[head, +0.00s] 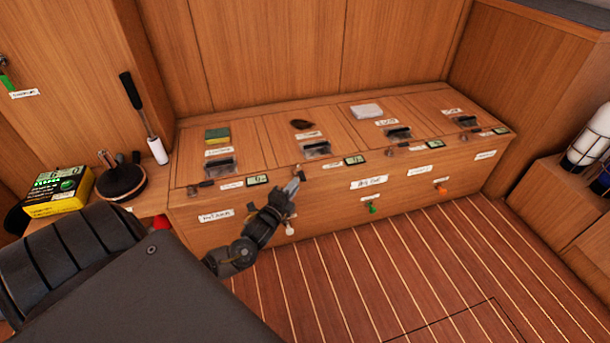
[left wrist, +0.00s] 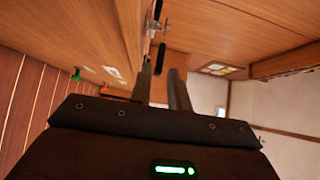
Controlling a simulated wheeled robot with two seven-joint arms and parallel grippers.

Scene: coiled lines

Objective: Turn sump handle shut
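A long wooden bench (head: 335,190) has small dark levers along its top front edge, beside little displays. One lever (head: 206,184) is at the left end and another (head: 391,149) is right of the middle. The labels are too small to read, so I cannot tell which lever is the sump handle. My right gripper is not in view.
Green (head: 372,208) and orange (head: 440,189) knobs stick out of the bench front. White bottles (head: 590,140) are at right. The striped floor ahead is clear.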

